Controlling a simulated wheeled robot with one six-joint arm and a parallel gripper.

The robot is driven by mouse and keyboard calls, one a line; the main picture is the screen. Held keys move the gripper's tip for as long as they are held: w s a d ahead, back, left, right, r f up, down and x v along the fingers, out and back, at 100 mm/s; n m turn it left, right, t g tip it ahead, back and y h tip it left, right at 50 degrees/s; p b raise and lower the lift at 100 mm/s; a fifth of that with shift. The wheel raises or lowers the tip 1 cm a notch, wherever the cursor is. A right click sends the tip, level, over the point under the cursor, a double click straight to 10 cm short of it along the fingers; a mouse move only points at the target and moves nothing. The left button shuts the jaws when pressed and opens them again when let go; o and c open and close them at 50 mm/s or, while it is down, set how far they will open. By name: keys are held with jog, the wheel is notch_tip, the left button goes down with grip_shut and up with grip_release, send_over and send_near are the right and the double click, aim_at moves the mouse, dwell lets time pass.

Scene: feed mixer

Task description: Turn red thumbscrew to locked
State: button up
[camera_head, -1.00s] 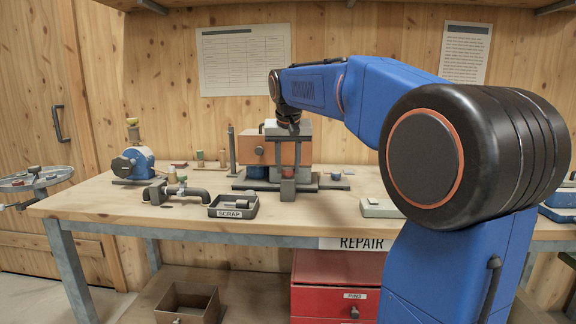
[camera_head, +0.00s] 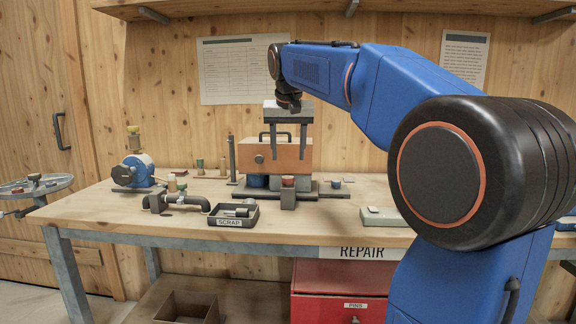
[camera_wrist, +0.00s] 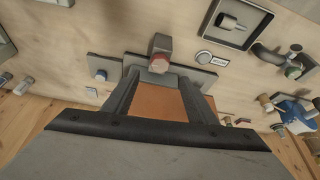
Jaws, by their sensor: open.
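The red thumbscrew (camera_head: 288,181) shows as a small red cap at a grey post (camera_head: 288,199) in front of the orange-brown mixer box (camera_head: 270,157). In the wrist view the red cap (camera_wrist: 157,64) lies just beyond and between my fingertips, beside the grey block (camera_wrist: 160,44). My gripper (camera_head: 288,154) points down, with its two fingers apart and nothing between them. In the head view its fingertips are above the red cap, apart from it, and overlap the box. The thumbscrew's turn position is too small to read.
A black SCRAP tray (camera_head: 236,222) and dark pipe (camera_head: 190,201) stand front left of the mixer. A blue machine (camera_head: 133,170) is farther left. A pale block (camera_head: 383,217) lies on the right. The bench (camera_head: 335,219) has clear room at the front.

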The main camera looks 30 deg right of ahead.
jog(key=v, duration=0.9)
jog(key=s+a+f+n, duration=0.2)
jog(key=s+a+f, duration=0.1)
jog(key=s+f, duration=0.6)
jog(key=s+a+f+n+y, duration=0.1)
jog(key=s+a+f, duration=0.2)
jog(key=s+f, duration=0.7)
jog(key=s+a+f+n+y, duration=0.1)
jog(key=s+a+f, duration=0.3)
jog(key=s+f, duration=0.6)
notch_tip(320, 180, down, 11)
jog(key=shift+r+n+t, duration=0.1)
jog(key=shift+n+t, duration=0.3)
jog(key=shift+n, duration=0.4)
jog(key=shift+c, duration=0.4)
